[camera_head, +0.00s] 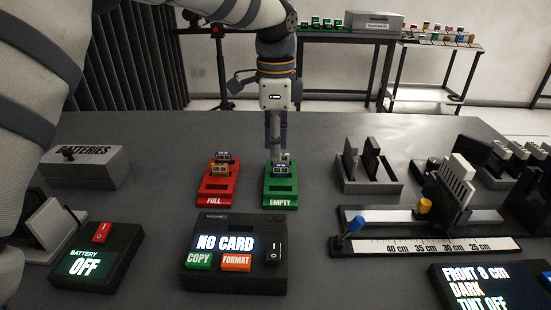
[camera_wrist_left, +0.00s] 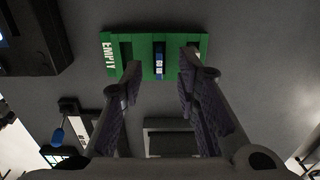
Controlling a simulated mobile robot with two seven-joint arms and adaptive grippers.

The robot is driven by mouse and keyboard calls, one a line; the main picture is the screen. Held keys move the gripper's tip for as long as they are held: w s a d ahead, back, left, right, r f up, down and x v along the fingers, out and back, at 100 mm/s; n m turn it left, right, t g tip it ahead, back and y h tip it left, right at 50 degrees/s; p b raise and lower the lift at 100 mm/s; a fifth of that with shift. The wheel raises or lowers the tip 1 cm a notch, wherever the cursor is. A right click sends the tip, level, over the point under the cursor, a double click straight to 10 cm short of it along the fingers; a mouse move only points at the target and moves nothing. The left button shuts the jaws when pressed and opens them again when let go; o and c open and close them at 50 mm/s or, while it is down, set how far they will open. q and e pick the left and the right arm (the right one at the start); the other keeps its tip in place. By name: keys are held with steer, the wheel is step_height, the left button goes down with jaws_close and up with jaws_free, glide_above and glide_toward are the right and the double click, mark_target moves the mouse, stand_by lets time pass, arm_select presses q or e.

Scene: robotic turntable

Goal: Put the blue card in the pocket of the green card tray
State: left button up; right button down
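The green card tray (camera_head: 281,198), marked EMPTY, stands on the grey table in the middle of the head view. It also shows at the top of the left wrist view (camera_wrist_left: 114,57). The blue card (camera_head: 283,171) stands in the tray, and in the left wrist view its narrow top edge (camera_wrist_left: 160,59) shows in the middle of the tray. How deep it sits is hard to tell. My left gripper (camera_head: 279,154) points down just above the tray. Its fingers (camera_wrist_left: 160,68) are open, one on each side of the card, with visible gaps. My right gripper is not in view.
A red tray (camera_head: 215,191) marked FULL, holding cards, stands left of the green one. A card reader (camera_head: 235,262) showing NO CARD is in front. Dark holders (camera_head: 368,178) and a ruler rail (camera_head: 430,247) lie right. A battery box (camera_head: 86,166) is left.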

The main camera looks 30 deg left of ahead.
mark_target(275, 165)
arm_select(q)
step_height(275, 165, up, 8)
steer(key=shift+f, duration=0.2)
stand_by(0.3)
